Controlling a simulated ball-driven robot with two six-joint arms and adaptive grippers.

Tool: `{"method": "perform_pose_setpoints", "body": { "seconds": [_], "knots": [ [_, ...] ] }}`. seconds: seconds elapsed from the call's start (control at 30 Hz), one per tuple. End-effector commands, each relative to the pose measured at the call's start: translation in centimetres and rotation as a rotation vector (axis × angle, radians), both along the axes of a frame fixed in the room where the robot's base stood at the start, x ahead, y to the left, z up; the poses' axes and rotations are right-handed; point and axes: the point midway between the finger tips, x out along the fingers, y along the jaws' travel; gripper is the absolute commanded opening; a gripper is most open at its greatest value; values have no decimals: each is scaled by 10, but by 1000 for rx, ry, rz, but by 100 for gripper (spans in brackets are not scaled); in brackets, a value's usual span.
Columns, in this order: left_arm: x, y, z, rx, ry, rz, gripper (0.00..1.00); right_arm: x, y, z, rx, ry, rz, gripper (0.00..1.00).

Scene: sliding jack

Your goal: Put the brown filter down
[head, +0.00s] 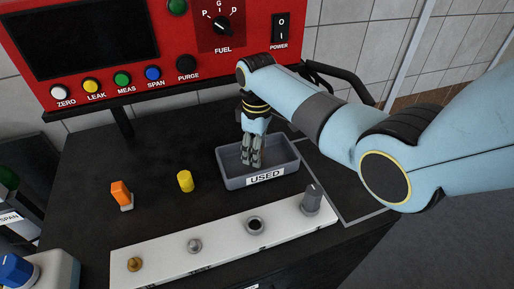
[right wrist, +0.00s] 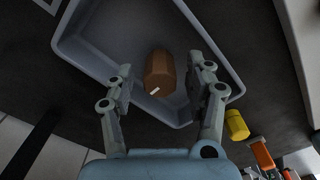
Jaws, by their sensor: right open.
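The brown filter (right wrist: 160,70) shows in the right wrist view, inside the outline of the grey tray (right wrist: 105,35). It sits between the spread fingers of my right gripper (right wrist: 162,78), with gaps at both sides. In the head view my right gripper (head: 251,157) points down into the tray (head: 232,182), which has a USED label. The filter cannot be made out there, behind the fingers. My left gripper is not in view.
A yellow cylinder (head: 185,181) and an orange part (head: 121,194) stand left of the tray. A white strip (head: 222,238) with several fittings lies in front. A red control panel (head: 190,40) stands behind. The black top between the yellow cylinder and panel is clear.

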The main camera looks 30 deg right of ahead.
Motion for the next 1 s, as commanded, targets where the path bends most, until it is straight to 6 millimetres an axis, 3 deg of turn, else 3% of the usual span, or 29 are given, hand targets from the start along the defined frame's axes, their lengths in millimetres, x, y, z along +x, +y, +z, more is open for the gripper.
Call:
{"method": "perform_pose_setpoints", "body": {
  "seconds": [0.17, 0.6, 0.8, 1.0],
  "knots": [
    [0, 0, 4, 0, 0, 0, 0, 1, 0, 18, -1, -3, 0, 54],
    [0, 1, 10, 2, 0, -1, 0, 1, 0, 108, -1, -3, -1, 54],
    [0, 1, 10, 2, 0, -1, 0, 0, 0, 122, 0, 0, 0, 54],
    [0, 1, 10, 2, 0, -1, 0, 0, 0, 123, 0, 0, 0, 54]
  ]
}}
